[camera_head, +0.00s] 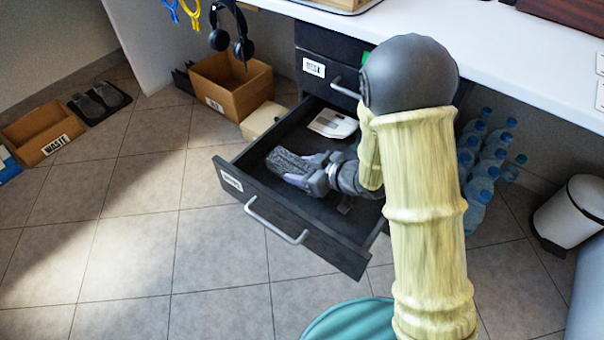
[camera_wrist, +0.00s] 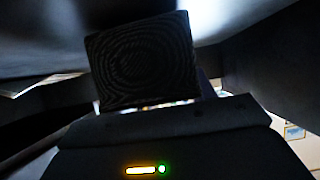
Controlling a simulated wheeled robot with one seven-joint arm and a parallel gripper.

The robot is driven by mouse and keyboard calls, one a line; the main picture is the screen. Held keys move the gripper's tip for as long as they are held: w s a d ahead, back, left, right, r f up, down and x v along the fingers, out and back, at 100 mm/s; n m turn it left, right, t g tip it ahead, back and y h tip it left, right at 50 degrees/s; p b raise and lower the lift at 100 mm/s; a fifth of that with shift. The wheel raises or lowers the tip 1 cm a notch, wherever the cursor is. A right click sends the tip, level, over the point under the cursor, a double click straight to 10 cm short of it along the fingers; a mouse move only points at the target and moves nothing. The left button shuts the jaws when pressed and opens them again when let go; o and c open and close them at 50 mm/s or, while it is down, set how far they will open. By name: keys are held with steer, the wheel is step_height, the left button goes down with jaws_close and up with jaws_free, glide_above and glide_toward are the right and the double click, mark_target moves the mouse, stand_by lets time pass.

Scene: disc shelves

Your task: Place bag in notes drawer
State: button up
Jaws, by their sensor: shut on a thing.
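The open dark drawer (camera_head: 330,240) is pulled out under the white counter, with a white label (camera_head: 232,182) on its front too small to read surely. My gripper (camera_head: 308,171) reaches down into the drawer from the right. It is shut on a dark grey, textured bag (camera_head: 285,160), near the drawer's front left part. In the wrist view the bag (camera_wrist: 143,60) is a dark square with a ringed pattern, just beyond the gripper body. Whether the bag touches the drawer floor cannot be told.
A pale, flat object (camera_head: 333,124) lies at the back of the drawer. A shut drawer (camera_head: 340,90) is above. A cardboard box (camera_head: 230,85) stands to the left, water bottles (camera_head: 482,170) to the right, and a white bin (camera_head: 570,212) further right. My arm hides the drawer's right side.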

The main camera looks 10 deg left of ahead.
steer(key=shift+f, duration=0.15)
steer(key=o, duration=1.2)
steer(key=shift+s+d+r+p, duration=0.1)
steer(key=shift+d+r+p, duration=0.25)
steer(key=shift+d+p, duration=0.1)
steer(key=p+v, duration=0.3)
steer(key=v, duration=0.3)
steer(key=shift+s+d, duration=0.1)
steer(key=shift+d, duration=0.15)
